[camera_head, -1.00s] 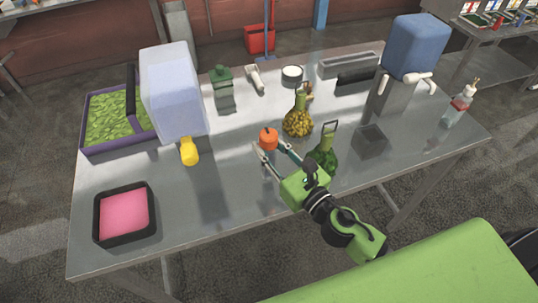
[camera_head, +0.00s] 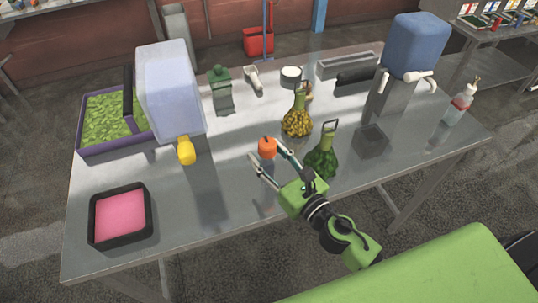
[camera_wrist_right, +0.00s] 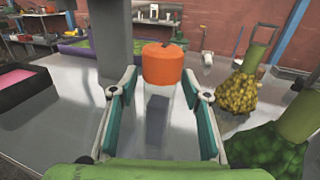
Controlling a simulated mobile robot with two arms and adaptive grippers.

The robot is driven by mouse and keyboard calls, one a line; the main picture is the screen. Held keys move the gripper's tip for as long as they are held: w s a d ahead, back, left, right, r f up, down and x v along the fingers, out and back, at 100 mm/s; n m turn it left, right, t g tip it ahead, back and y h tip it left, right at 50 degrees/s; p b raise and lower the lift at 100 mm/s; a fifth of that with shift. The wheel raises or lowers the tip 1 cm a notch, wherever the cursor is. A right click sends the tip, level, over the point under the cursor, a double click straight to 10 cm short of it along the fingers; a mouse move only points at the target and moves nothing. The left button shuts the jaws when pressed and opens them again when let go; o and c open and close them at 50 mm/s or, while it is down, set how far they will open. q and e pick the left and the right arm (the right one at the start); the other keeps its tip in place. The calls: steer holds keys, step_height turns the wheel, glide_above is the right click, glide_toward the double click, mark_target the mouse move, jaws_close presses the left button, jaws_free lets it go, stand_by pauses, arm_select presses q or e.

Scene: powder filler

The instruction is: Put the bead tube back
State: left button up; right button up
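The bead tube is upright with an orange cap (camera_head: 267,146), and its clear body shows faintly below. The orange cap (camera_wrist_right: 163,66) is large in the right wrist view, straight ahead between the fingertips. My right gripper (camera_head: 265,150) is around the tube with its fingers apart. A gap shows between the left finger and the cap, while the right finger is close beside it. Whether the tube's base touches the table is hard to see. My left gripper is not in view.
The steel table (camera_head: 225,200) is clear left of the gripper. A green flask (camera_head: 322,160) stands close on the right, with a yellow flask (camera_head: 297,122) behind. A pink-filled black tray (camera_head: 120,218) is at the front left, and a pale blue container (camera_head: 172,95) with yellow spout behind it.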

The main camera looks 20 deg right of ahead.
steer(key=shift+r, duration=0.2)
steer(key=shift+s+f, duration=0.2)
steer(key=shift+s, duration=0.1)
steer(key=b+v, duration=0.6)
steer(key=v, duration=0.5)
steer(key=shift+s+d, duration=0.15)
steer(key=shift+s, duration=0.1)
